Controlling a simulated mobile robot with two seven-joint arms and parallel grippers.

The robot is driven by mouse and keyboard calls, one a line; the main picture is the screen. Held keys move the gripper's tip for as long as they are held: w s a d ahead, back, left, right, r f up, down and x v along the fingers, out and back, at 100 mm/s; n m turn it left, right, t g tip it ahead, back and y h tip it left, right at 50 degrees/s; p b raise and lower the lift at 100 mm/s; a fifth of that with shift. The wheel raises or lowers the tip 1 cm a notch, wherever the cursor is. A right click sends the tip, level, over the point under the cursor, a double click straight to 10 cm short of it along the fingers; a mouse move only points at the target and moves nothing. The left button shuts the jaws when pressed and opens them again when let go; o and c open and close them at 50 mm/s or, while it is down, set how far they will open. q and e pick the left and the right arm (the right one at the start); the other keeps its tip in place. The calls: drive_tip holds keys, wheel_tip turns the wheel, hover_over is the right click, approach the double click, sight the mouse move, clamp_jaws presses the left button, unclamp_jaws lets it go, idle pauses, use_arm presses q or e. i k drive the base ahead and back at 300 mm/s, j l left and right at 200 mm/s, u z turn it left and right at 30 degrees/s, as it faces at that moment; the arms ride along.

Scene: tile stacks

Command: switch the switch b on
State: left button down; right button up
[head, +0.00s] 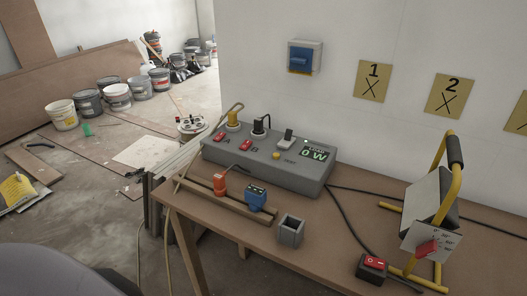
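A grey power box (265,168) stands on the brown workbench against the wall. Switch b (246,145) is a small red switch on its top, just left of the printed letter B. Its on or off position is too small to tell. A similar red switch (219,136) sits to its left, by the letter A. The box's display (314,153) reads 0 W in green. A yellow plug (233,118) and a black plug (261,124) stand upright at the back of the box. Neither of my grippers is in view.
An orange plug (220,183) and a blue connector (255,196) are at a wooden rail in front. A grey open holder (290,230), a red rocker switch (373,264) and a yellow-framed lamp (436,205) stand to the right. A blue wall unit (302,57) hangs above.

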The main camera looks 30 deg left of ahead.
sight(246, 144)
drive_tip(key=k+j+z, duration=0.1)
drive_tip(key=j+z, duration=0.3)
drive_tip(key=j, duration=1.05)
